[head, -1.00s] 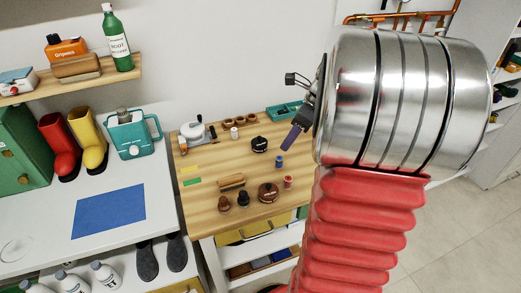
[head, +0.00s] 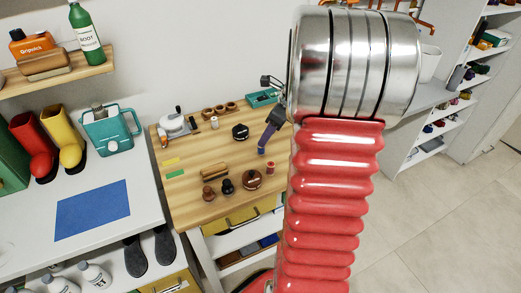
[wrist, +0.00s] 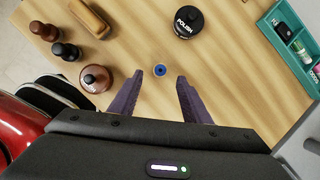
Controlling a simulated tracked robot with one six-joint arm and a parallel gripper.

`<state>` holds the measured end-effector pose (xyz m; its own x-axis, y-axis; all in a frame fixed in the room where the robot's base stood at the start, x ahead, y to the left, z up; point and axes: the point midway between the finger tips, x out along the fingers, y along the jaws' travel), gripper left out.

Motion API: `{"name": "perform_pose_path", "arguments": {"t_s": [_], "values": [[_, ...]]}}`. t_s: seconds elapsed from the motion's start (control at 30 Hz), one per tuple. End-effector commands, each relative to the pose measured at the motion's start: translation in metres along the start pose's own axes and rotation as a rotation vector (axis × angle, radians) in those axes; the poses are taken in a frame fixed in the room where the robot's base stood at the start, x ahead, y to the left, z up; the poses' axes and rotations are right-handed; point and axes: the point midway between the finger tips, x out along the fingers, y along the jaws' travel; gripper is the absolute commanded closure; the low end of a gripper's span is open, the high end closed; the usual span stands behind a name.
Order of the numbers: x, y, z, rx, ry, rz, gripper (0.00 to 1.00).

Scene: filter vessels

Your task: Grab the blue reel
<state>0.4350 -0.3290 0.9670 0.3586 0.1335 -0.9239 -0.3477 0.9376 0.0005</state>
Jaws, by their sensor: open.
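The blue reel (wrist: 160,70) stands on the wooden worktop, seen from above in the wrist view as a small blue disc with a dark centre. My gripper (wrist: 160,77) is open, with its two purple fingers on either side of the reel in that picture. The reel lies between the fingertips in line of sight, with no contact visible. In the head view the reel (head: 261,151) shows small just under the fingers of my gripper (head: 265,143), partly covered by them.
A red reel (head: 270,168) and a brown round pot (wrist: 95,78) stand near the blue reel. A black polish tin (wrist: 188,21) sits beyond it. A teal tray (wrist: 290,35) is at the worktop's right side. Bare wood surrounds the blue reel.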

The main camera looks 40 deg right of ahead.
Motion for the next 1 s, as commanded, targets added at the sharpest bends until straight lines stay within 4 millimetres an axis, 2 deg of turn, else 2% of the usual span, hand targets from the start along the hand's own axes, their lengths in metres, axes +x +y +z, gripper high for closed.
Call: {"name": "perform_pose_path", "arguments": {"t_s": [0.1, 0.2, 0.67, 1.0], "values": [[0.016, 0.0, 0.0, 0.0, 0.001, 0.002, 0.57], [0.023, 0.0, 0.0, 0.0, 0.001, 0.001, 0.57], [0.031, 0.0, -0.001, 0.0, 0.001, 0.001, 0.57], [0.071, 0.0, -0.001, 0.001, 0.001, 0.002, 0.57]]}}
